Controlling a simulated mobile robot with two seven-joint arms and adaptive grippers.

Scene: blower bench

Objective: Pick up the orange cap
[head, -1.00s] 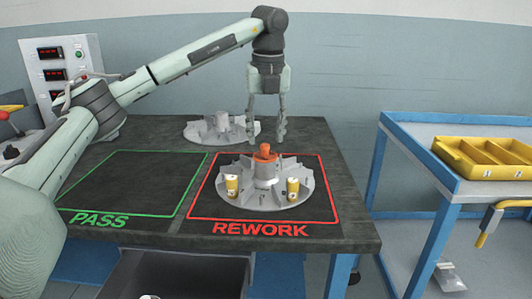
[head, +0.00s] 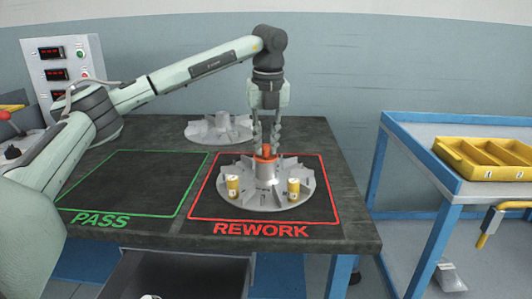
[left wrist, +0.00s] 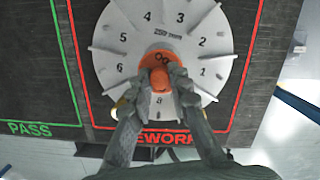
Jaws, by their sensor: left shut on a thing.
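The orange cap (head: 265,153) sits on the central hub of a grey finned impeller (head: 265,202) inside the red REWORK outline. My left gripper (head: 265,147) points straight down over the hub, with its fingers on both sides of the cap. In the left wrist view the fingertips (left wrist: 160,80) are closed on the raised knob of the orange cap (left wrist: 158,62). The cap still appears seated on the hub; no gap shows beneath it. The finger pads partly hide the knob. My right gripper is not in view.
Another grey impeller (head: 218,128) lies behind. The green PASS area (head: 135,185) is empty. A blue bench with a yellow divided tray (head: 485,160) stands at right.

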